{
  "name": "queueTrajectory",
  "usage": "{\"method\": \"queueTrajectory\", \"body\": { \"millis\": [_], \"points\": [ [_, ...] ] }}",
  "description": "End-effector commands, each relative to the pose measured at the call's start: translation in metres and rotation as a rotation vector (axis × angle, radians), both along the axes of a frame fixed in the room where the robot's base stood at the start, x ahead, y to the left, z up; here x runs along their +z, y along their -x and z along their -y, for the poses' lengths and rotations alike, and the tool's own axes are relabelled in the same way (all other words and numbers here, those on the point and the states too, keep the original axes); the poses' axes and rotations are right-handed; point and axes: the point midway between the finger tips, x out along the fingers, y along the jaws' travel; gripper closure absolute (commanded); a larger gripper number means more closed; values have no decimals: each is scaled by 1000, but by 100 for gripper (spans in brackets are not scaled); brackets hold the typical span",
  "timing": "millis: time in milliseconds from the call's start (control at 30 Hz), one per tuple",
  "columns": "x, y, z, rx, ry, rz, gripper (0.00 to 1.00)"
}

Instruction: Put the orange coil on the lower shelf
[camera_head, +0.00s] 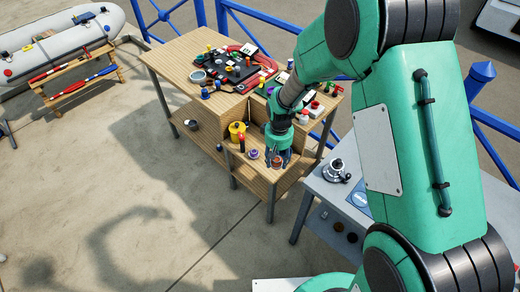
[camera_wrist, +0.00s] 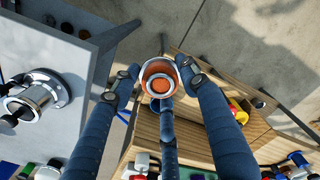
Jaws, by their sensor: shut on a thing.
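The orange coil (camera_wrist: 158,82) is a small round orange piece with a pale, shiny rim. In the wrist view it sits between the blue fingertips of my gripper (camera_wrist: 160,74), which is shut on it. In the head view my gripper (camera_head: 278,154) points down, with the orange coil (camera_head: 277,162) at its tips, over the front right of a low wooden surface. I cannot tell whether the coil touches that surface. The wooden bench has a lower shelf (camera_head: 205,141) under its top, partly hidden by the top and the raised wooden sides.
A yellow pot (camera_head: 237,131), a red-handled item (camera_head: 241,143) and a purple piece (camera_head: 253,154) stand left of my gripper. The bench top (camera_head: 180,50) holds many small items. A grey table (camera_head: 335,200) with a metal fitting (camera_head: 337,170) stands at right.

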Motion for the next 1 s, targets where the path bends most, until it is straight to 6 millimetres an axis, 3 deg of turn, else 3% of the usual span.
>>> {"method": "queueTrajectory", "body": {
  "millis": [33, 200, 500, 700, 1000],
  "points": [
    [-19, 2, 0, 0, 1, -6, 86],
    [-70, 2, 1, 0, 1, -6, 86],
    [-144, 1, 0, 0, 0, -3, 86],
    [-169, 0, 0, 0, 0, 0, 87],
    [-177, 0, 0, 0, 0, 0, 87]
  ]
}}
